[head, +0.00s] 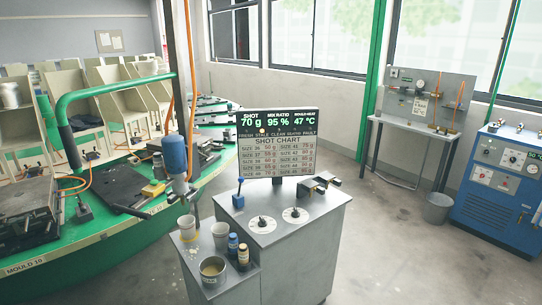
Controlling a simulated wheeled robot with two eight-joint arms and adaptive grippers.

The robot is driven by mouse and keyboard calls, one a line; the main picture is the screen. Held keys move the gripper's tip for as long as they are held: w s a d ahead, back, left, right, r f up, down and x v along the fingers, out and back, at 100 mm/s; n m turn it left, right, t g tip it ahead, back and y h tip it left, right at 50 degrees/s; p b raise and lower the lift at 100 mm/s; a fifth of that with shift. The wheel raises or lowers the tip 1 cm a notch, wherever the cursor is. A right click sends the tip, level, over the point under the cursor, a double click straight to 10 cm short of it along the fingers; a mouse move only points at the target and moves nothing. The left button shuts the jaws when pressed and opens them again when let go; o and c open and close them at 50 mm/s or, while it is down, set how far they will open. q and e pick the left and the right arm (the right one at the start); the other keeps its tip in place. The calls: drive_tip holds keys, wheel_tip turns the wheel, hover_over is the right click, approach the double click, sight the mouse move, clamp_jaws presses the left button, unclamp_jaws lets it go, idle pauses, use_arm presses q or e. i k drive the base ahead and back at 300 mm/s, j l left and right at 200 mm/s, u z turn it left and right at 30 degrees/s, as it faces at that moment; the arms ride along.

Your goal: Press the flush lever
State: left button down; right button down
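A short upright lever with a blue knob (240,181) stands on a blue base at the left rear of the grey cabinet top (285,223). No label on it is readable, so I cannot tell for sure that it is the flush lever. A display (277,142) behind it reads shot 70 g, mix ratio 95 % and 47 °C, with an orange lamp lit in its status row. A blue cylindrical mixing head (175,155) hangs to the left of the cabinet. Neither of my grippers is in view.
Two white dials (263,224) and a metal fitting (319,184) share the cabinet top. A lower side shelf holds cups (212,270) and small bottles (233,245). The green carousel (110,232) fills the left. Open floor (395,235) lies to the right.

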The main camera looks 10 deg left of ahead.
sight(241, 180)
drive_tip(key=i, duration=1.35)
